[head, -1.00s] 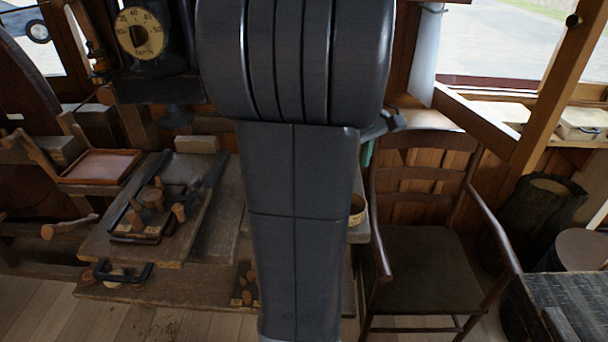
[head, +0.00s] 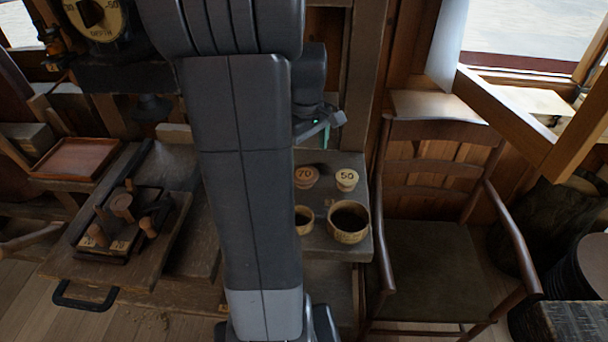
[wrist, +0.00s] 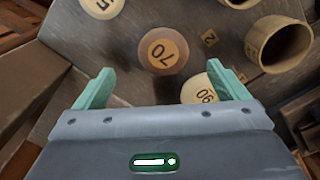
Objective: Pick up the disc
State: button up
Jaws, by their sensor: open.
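Several pale round pieces with numbers on their tops stand on a dark wooden shelf; which of them is the disc I cannot tell. The piece marked 70 (head: 306,177) has a brownish rim; in the wrist view (wrist: 163,54) it lies just ahead of and between my fingertips, untouched. The piece marked 50 (head: 346,179) stands beside it, and is cut off at the top left of the wrist view (wrist: 100,5). A third numbered piece (wrist: 203,91) is partly hidden by the right finger. My gripper (wrist: 160,75) is open and empty, with green fingers.
A small numbered tile (wrist: 209,37) lies near the pieces. A chair (head: 433,250) is close on the right; a wooden workbench (head: 185,240) is left.

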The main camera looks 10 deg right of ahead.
aim_at(305, 174)
jog(key=shift+a+f, duration=0.15)
jog(key=shift+f, duration=1.2)
jog(key=shift+a+f, duration=0.1)
jog(key=shift+f, duration=1.2)
jog(key=shift+f, duration=0.25)
jog(key=c, duration=1)
